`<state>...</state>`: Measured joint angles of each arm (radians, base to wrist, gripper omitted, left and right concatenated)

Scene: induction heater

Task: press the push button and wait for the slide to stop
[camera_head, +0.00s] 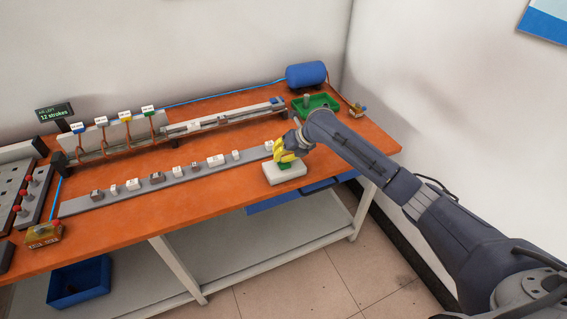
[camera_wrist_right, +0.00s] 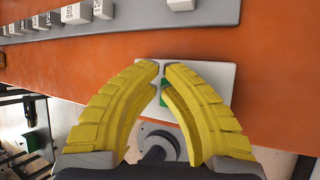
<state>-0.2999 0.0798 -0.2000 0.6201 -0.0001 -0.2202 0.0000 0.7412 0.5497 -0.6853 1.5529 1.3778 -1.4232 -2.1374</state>
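The push button is green (camera_wrist_right: 163,92) and sits on a white box (camera_head: 287,174) at the front edge of the orange table. My right gripper (camera_head: 284,158) has yellow fingers and points down over the button. In the right wrist view its curved fingers (camera_wrist_right: 161,66) have their tips nearly together, with nothing held between them. The fingers partly hide the button, so I cannot tell whether they touch it or whether it is pressed. A grey slide rail (camera_head: 225,119) runs along the back of the table, with a pale block (camera_head: 194,126) on it. My left gripper is not in view.
A grey strip (camera_head: 130,196) with several small labelled blocks lies in front of the rail. A sign (camera_head: 55,113) reads "12 strokes". A blue tank (camera_head: 306,75) and a green tray (camera_head: 316,105) stand at the back right. Red-knobbed valves (camera_head: 29,190) are at the left.

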